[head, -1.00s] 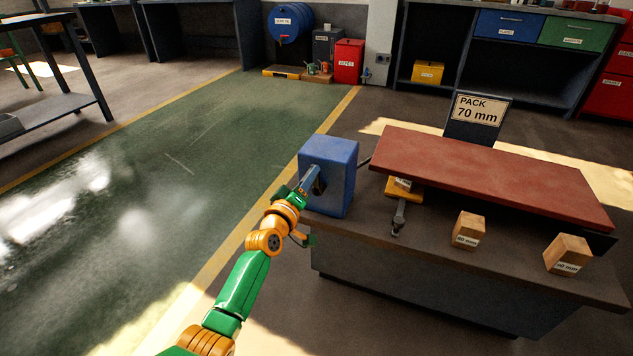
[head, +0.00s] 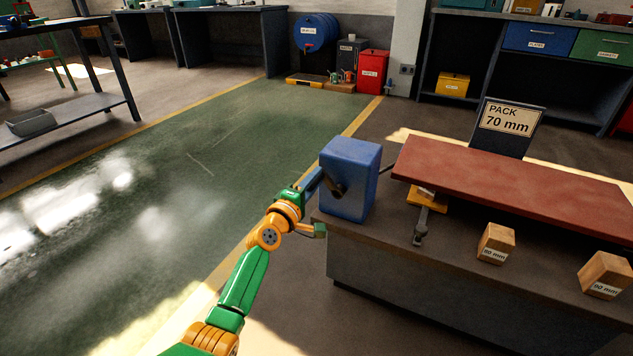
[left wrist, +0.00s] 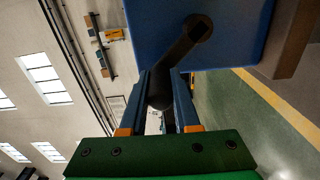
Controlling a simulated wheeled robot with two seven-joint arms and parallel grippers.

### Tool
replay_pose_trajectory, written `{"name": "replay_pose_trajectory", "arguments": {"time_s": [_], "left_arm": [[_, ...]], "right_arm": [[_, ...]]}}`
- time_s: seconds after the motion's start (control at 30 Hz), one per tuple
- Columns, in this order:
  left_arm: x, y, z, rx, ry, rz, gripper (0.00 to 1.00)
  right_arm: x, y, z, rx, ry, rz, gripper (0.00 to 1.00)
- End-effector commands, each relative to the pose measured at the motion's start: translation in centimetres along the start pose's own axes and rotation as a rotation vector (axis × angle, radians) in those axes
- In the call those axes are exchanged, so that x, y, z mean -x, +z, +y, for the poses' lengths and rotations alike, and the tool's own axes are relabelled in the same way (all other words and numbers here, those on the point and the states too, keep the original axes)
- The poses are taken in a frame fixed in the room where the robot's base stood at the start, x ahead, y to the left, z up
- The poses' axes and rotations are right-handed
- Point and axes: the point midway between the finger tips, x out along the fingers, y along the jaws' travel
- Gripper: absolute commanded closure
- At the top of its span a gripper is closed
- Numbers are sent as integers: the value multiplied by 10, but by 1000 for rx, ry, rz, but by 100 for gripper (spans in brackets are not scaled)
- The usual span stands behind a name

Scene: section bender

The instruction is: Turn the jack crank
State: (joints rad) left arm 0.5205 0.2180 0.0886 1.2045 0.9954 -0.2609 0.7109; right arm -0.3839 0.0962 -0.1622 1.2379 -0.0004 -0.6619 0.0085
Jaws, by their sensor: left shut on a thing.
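The blue jack box (head: 352,180) stands at the left end of the workbench. Its dark crank (head: 337,187) sticks out from the face toward my left arm. In the left wrist view the crank arm (left wrist: 182,48) slants from its hub on the blue box down to a handle between my fingers. My left gripper (head: 316,181) is shut on the crank handle; the fingers (left wrist: 160,95) also show in the left wrist view, one on each side of it. In the head view the handle is mostly hidden by the fingers. My right gripper is not in view.
A red slab (head: 520,185) lies raised over the bench (head: 440,290), with a "PACK 70 mm" sign (head: 508,120) behind it. Wooden blocks (head: 496,243) (head: 605,274) and a grey tool (head: 421,226) lie in front. Green floor (head: 200,210) at left is clear.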

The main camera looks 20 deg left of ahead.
Motion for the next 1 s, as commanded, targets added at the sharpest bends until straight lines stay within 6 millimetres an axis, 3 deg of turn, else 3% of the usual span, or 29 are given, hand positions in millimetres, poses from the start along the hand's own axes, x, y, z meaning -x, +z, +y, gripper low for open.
{"name": "replay_pose_trajectory", "arguments": {"time_s": [0.5,0.53,0.6,1.0], "left_arm": [[0,0,-3,14,-5,-1,100],[0,0,-3,14,-5,-1,62],[0,0,-3,14,-4,-1,43],[7,0,0,15,-3,-1,40]], "right_arm": [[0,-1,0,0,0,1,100],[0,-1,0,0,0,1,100],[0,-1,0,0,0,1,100],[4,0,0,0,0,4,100]]}}
